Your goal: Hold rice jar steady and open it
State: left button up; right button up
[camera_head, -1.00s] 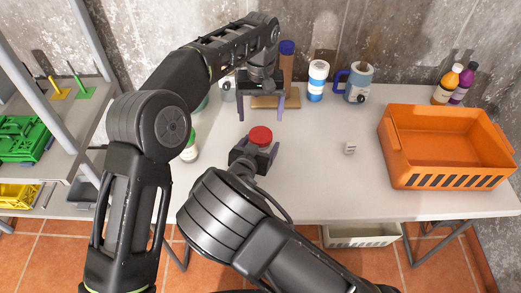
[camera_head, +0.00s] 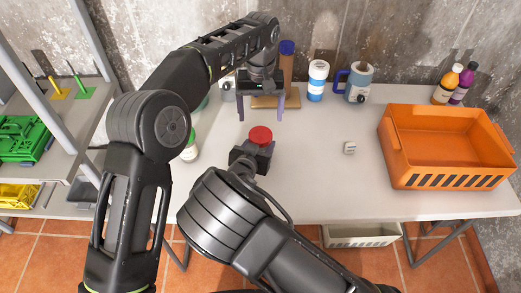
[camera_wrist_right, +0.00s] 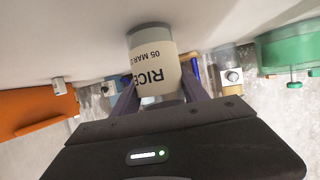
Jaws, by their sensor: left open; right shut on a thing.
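The rice jar (camera_wrist_right: 155,65) shows its RICE label in the right wrist view, where the picture is upside down. In the head view only its red lid (camera_head: 260,135) shows clearly. My right gripper (camera_head: 251,157) is shut on the jar's body from the near side, with a finger on each side of it. The jar stands on the table. My left gripper (camera_head: 261,114) is open and empty, pointing down just behind and above the red lid. Its two fingers are apart and do not touch the lid.
An orange crate (camera_head: 442,182) stands at the right. A small grey block (camera_head: 349,148) lies between. A green-capped jar (camera_head: 190,153) is left of my right gripper.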

grip_shut()
pick_arm(q)
jog(key=shift+c, duration=1)
jog(key=m, duration=0.7)
jog(key=shift+r, duration=0.15)
jog(key=m, duration=0.7)
jog(key=shift+m, duration=0.3)
jog(key=m, duration=0.7)
jog(key=shift+r, duration=0.1)
jog(key=m, duration=1)
